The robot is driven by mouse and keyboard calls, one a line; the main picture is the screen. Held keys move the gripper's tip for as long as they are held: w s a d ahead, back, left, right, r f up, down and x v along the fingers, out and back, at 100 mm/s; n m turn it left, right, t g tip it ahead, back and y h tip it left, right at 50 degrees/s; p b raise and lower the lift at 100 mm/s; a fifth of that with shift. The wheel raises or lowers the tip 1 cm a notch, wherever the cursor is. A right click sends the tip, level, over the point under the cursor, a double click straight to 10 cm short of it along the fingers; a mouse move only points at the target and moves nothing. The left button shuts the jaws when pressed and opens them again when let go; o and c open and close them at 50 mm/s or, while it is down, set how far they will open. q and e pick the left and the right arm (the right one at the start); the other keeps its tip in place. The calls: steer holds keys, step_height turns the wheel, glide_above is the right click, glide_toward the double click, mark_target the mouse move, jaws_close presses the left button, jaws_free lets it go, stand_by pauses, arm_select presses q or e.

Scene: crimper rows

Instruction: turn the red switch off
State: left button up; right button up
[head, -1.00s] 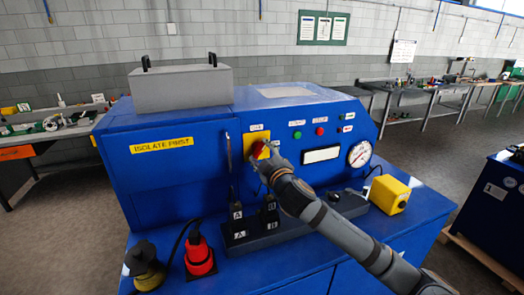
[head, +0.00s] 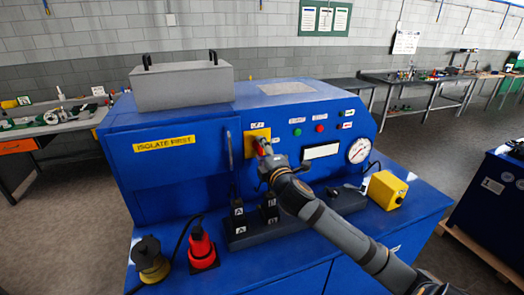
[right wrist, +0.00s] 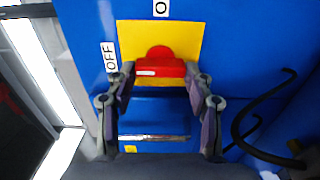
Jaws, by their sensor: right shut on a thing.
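The red switch (right wrist: 160,67) is a rotary handle on a yellow plate (right wrist: 209,31) on the blue machine's front. My right gripper (right wrist: 160,76) is shut on the handle, one finger at each end. In the right wrist view the handle lies crosswise. Its white mark is at the left end, on the side of the OFF label (right wrist: 109,57). My left gripper is out of view.
The blue machine (head: 175,173) has a grey box (head: 182,86) on top and a vertical door handle left of the switch. A red plug (head: 201,247) and a yellow box (head: 388,190) are on the ledge.

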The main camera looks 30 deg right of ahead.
stand_by(0.5)
steer(key=o, duration=1.2)
steer(key=shift+c, duration=0.2)
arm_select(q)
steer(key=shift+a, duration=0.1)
arm_select(e)
steer(key=shift+r, duration=0.1)
